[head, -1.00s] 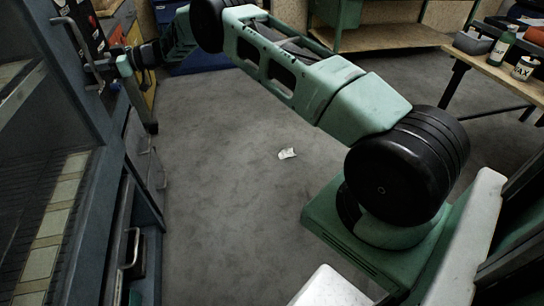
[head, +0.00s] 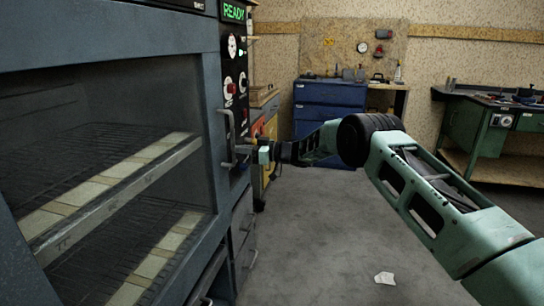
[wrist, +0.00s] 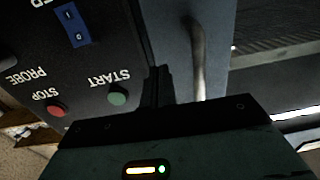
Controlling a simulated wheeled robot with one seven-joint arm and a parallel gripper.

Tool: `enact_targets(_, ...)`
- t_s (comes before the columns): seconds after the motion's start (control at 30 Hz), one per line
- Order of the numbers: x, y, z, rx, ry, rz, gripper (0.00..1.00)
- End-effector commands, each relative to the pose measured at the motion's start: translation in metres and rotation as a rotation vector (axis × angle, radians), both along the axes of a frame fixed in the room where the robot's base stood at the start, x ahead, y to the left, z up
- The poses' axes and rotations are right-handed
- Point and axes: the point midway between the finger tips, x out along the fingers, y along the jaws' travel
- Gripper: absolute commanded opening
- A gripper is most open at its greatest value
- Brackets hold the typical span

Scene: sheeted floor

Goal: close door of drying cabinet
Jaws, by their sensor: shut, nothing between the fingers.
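The drying cabinet is blue-grey and fills the left of the head view. Its door (head: 215,110) has a large window, with racks of pale tiles showing behind it. The door looks about flush with the control panel (head: 234,75); I cannot tell whether a narrow gap is left. The upright metal door handle (head: 228,140) is at the door's right edge, and it also shows in the wrist view (wrist: 199,50). My gripper (head: 256,153) is shut and empty, just right of the handle and in front of the panel's edge. In the wrist view its dark fingers (wrist: 158,88) are between the START button and the handle, apparently not gripping it.
The panel has a green START button (wrist: 117,96) and a red STOP button (wrist: 55,107) close to my fingers. Drawers (head: 244,235) are below the panel. A blue tool chest (head: 328,108) and a green workbench (head: 490,130) stand behind. A paper scrap (head: 385,278) lies on open grey floor.

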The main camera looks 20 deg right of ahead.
Motion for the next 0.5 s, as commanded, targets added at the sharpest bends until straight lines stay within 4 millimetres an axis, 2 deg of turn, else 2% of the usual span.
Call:
enact_targets(0.07,-0.002,-0.001,0.000,-0.002,0.001,0.000,0.00)
enact_targets(0.5,-0.035,-0.059,-0.003,-0.003,0.004,-0.001,0.00)
